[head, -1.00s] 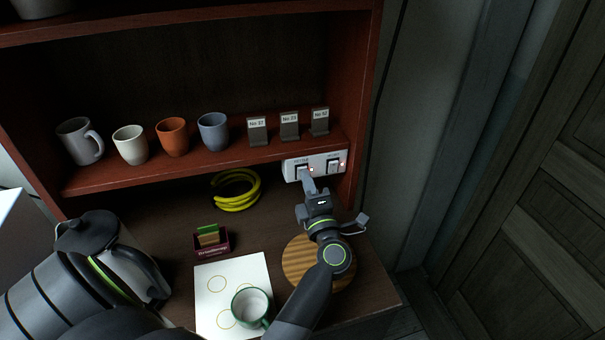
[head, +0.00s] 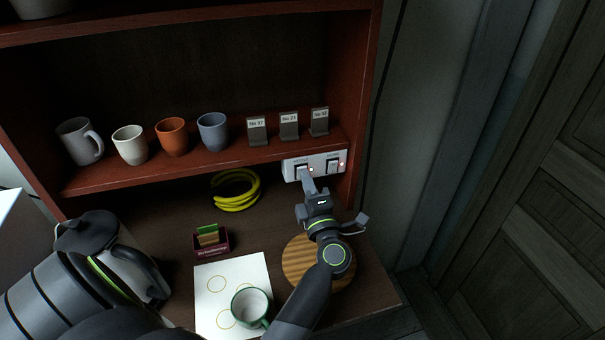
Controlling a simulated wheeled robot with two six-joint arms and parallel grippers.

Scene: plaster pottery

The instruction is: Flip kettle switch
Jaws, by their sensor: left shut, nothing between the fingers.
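A white switch panel (head: 319,163) with two rocker switches is fixed under the right end of the shelf. The left switch (head: 301,170) and the right switch (head: 333,166) each have a small reddish light beside them. The labels above them are too small to read. My left gripper (head: 307,181) is shut and empty, its fingertips at the lower edge of the left switch. I cannot tell whether they touch it. A kettle with a dark lid (head: 87,232) and handle stands at the lower left, partly hidden by my arm. My right gripper is not in view.
Several mugs, such as the orange mug (head: 173,137), and small numbered stands (head: 289,127) line the shelf. Below are a yellow coil (head: 236,190), a dark red box (head: 211,244), a white sheet (head: 210,308) with a green-rimmed cup (head: 251,306), and a round wooden board (head: 296,262) under my arm.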

